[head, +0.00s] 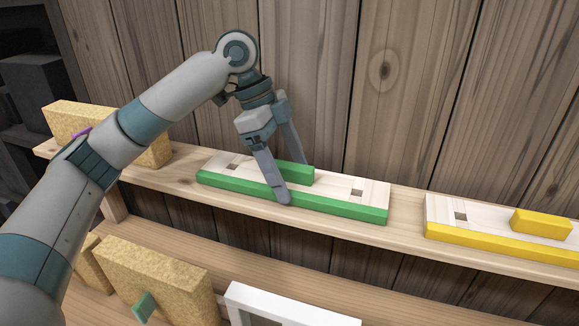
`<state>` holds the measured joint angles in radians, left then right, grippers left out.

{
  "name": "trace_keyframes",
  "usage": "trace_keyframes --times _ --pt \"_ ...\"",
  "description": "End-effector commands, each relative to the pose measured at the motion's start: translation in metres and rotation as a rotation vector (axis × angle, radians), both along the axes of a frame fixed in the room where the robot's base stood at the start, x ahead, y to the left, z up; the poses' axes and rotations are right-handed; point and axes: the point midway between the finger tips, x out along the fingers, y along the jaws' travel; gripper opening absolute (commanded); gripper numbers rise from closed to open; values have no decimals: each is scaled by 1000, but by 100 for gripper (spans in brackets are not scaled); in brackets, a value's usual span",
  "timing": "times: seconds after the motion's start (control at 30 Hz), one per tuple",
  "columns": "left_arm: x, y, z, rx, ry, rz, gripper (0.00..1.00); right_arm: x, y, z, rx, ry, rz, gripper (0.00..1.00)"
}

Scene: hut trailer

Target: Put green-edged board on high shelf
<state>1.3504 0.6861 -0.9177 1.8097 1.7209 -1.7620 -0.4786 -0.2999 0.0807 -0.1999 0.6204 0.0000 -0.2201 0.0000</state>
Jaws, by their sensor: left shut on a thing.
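The green-edged board (340,191) is a pale wooden board with a green front edge, square holes and a raised green block on top. It lies flat along the upper shelf (408,212), at the middle of the head view. My left gripper (292,181) reaches down over it, one finger in front of the green block and the other behind. It is shut on the board, apparently at this block. The rear fingertip is hidden behind the block. My right gripper is out of view.
A similar yellow-edged board (490,243) lies to the right on the same shelf. A tan speckled block (75,122) stands at its left end. Below are another speckled block (165,275) and a white frame (285,300). A plank wall (400,90) rises behind.

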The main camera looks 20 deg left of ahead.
Motion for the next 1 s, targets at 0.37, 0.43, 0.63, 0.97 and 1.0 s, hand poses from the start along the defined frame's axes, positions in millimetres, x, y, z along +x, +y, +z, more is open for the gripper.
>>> trace_keyframes --times 0.37,0.43,0.63,0.97,1.0 --pt "0 0 -2 0 0 0 97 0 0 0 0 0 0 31" --pt "0 0 -2 0 0 0 97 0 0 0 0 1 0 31" --pt "0 0 -2 0 0 0 97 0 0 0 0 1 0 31" --pt "1 7 16 -1 -1 2 97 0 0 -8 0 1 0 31" --pt "1 9 22 -1 -4 2 97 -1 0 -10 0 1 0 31"
